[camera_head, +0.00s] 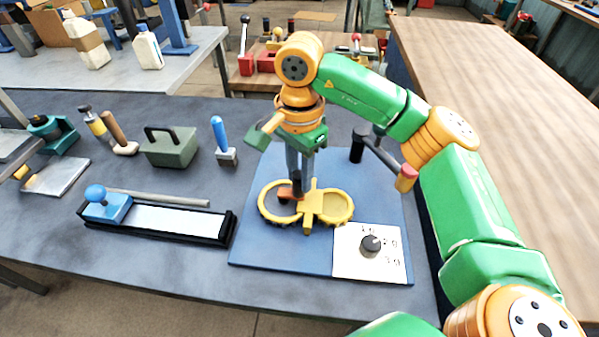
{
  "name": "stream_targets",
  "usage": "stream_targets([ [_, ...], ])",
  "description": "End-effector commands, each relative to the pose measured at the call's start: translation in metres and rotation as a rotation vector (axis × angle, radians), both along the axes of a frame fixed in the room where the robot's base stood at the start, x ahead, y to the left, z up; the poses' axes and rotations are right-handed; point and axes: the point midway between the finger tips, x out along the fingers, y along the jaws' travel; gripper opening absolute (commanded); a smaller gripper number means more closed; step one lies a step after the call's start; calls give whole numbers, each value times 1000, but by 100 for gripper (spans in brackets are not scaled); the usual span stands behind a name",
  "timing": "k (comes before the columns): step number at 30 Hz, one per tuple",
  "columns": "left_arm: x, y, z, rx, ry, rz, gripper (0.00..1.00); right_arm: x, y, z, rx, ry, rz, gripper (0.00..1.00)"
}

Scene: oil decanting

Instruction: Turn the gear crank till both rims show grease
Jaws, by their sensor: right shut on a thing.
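A yellow gear frame (343,208) with two toothed rings side by side lies on a blue board (258,240). My right gripper (299,180) points down over the frame, its grey fingers shut on a small dark and orange-red piece (287,193) at the left ring. I cannot tell whether this piece is the crank's handle; the fingers partly hide it. A dark bar with an orange-red grip (406,178) runs from a black post (357,147) at the board's right side, apart from my gripper. No grease is discernible on the rings. My left gripper is not in view.
A white panel (350,265) with a black knob (370,245) sits at the board's front right. To the left are a black tray (232,230), a blue-handled tool (218,135) and a green box (170,150). A wooden bench (480,70) stands right.

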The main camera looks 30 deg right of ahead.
Motion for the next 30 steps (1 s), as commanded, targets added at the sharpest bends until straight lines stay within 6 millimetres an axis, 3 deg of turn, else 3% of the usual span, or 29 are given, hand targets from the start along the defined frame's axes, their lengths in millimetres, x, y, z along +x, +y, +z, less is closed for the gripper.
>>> stream_targets([
  [8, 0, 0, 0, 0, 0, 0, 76, 1, 0, 1, 0, -4, -2, 0],
  [9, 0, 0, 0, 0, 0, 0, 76, 1, 0, 1, 0, -4, -2, 36],
  [12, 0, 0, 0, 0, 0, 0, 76, 1, 0, 1, 1, -3, -2, 60],
  [22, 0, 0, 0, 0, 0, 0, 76, 1, 0, 6, 0, -4, -2, 60],
  [30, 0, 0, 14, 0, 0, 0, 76, 1, 0, 64, -1, -5, -2, 60],
])
